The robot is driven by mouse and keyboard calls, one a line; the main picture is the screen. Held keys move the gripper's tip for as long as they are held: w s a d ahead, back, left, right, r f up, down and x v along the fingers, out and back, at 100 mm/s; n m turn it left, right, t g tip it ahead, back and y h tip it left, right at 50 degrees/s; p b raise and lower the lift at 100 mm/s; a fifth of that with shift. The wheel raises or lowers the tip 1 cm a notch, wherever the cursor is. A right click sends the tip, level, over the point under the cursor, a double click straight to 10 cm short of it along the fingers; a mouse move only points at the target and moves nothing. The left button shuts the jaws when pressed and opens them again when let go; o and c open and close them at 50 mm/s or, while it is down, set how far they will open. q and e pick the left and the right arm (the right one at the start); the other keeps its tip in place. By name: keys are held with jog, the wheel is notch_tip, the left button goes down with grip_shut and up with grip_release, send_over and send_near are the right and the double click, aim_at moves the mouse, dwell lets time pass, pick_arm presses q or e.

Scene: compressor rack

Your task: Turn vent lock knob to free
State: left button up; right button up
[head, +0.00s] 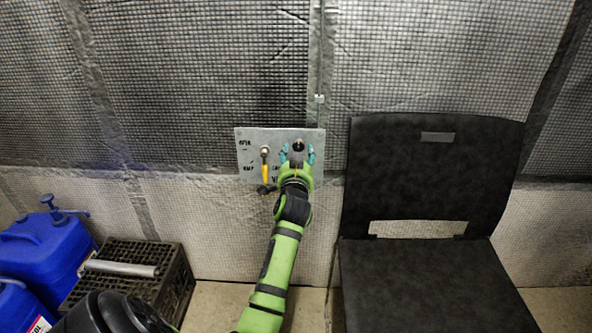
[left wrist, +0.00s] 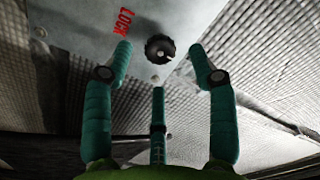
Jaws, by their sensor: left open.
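A grey metal panel (head: 243,157) is fixed to the quilted wall, and it also fills the top of the left wrist view (left wrist: 85,22). A round black knob (left wrist: 160,48) sits on the panel beside the red word LOCK; it also shows in the head view (head: 298,146) at the panel's upper right. A yellow-handled lever (head: 265,168) hangs down at the panel's left. My left gripper (head: 298,156) is open in front of the knob. In the left wrist view its teal fingers (left wrist: 160,75) are spread around the knob, apart from it. My right gripper is not in view.
A black chair (head: 430,190) stands close to the right of the panel. Blue jugs (head: 45,245) and a dark crate (head: 165,285) with a metal bar stand at the lower left. The floor between crate and chair is bare.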

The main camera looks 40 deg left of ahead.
pick_arm(q)
jog(key=v, duration=0.9)
